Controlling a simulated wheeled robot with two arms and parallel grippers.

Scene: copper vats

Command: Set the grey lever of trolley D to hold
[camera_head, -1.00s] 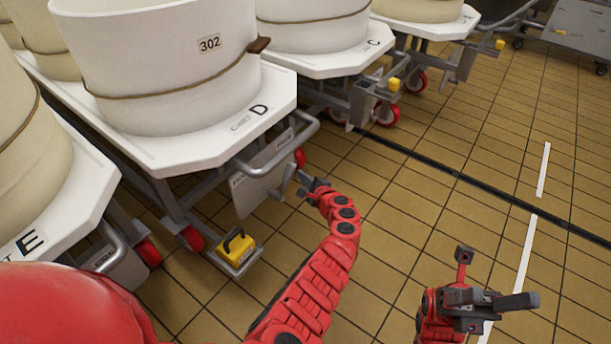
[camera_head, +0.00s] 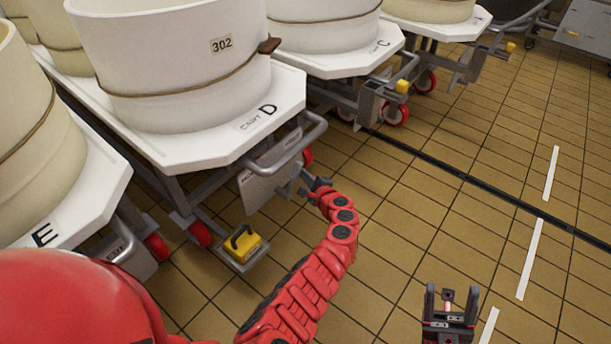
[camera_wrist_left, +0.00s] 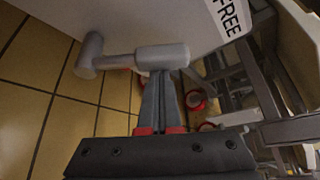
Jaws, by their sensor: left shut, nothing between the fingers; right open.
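Trolley D (camera_head: 196,152) has a white top lettered D and carries a tall pale vat (camera_head: 175,85) marked 302. A grey plate (camera_head: 262,188) hangs below its front handle. In the left wrist view the plate bears the word FREE (camera_wrist_left: 231,14). The grey lever (camera_wrist_left: 163,58) shows there as a short thick bar on an arm leading to a round end at left. My left gripper (camera_head: 311,183) is at the plate's right side. Its shut fingers (camera_wrist_left: 163,82) reach the lever bar with nothing between them; I cannot tell whether they touch. My right gripper (camera_head: 451,298) is open and empty above the floor.
Trolley E (camera_head: 85,195) stands at the left and trolley C (camera_head: 345,62) beyond D. A yellow block (camera_head: 242,243) with a black handle sits low at D's front corner. Red wheels stand under the trolleys.

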